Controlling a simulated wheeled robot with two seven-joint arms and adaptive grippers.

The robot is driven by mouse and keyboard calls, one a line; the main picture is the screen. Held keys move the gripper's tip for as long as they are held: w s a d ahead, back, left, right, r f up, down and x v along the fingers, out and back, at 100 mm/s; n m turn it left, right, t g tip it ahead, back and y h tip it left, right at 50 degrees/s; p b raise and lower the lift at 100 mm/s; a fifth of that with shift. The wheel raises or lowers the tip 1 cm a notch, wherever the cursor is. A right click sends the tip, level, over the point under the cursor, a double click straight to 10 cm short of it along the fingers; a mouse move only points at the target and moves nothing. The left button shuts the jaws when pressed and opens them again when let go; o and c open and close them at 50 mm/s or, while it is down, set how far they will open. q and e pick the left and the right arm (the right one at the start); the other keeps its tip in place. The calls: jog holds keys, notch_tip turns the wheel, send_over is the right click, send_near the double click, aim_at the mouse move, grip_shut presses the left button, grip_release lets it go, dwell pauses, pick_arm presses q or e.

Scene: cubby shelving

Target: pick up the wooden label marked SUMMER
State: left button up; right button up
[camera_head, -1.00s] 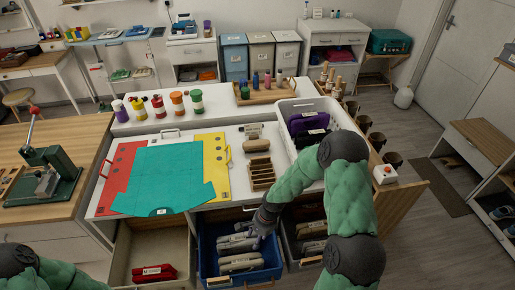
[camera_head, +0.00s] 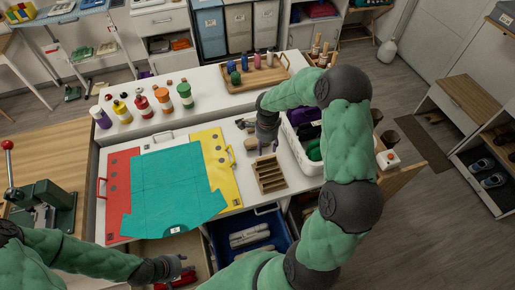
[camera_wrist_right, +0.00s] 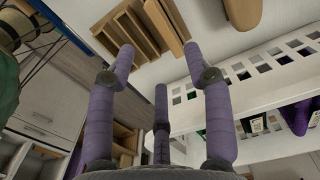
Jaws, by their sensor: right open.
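No label with a readable SUMMER marking shows in any view. A wooden slotted rack (camera_head: 270,173) lies on the white worktop, and it also shows in the right wrist view (camera_wrist_right: 128,30). Any lettering on its slats is too small to read. My right gripper (camera_head: 264,146) is just behind the rack in the head view. In the right wrist view its purple fingers (camera_wrist_right: 158,58) are spread and empty, pointing toward the rack. A rounded tan wooden piece (camera_wrist_right: 243,12) lies near it. My left gripper (camera_head: 178,266) is low over the front drawers; its fingers are unclear.
A white basket (camera_head: 310,166) with dark items stands right of the rack, close to my right arm. Teal cloth (camera_head: 170,190) covers red and yellow folders at left. An open blue bin (camera_head: 275,229) is below the front edge. Bottles stand behind.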

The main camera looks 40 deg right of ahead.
jog(key=shift+f, duration=0.15)
send_over(267, 158)
notch_tip(267, 158, down, 4)
jog(key=shift+a+f, duration=0.1)
jog(key=shift+f, duration=2.95)
grip_shut()
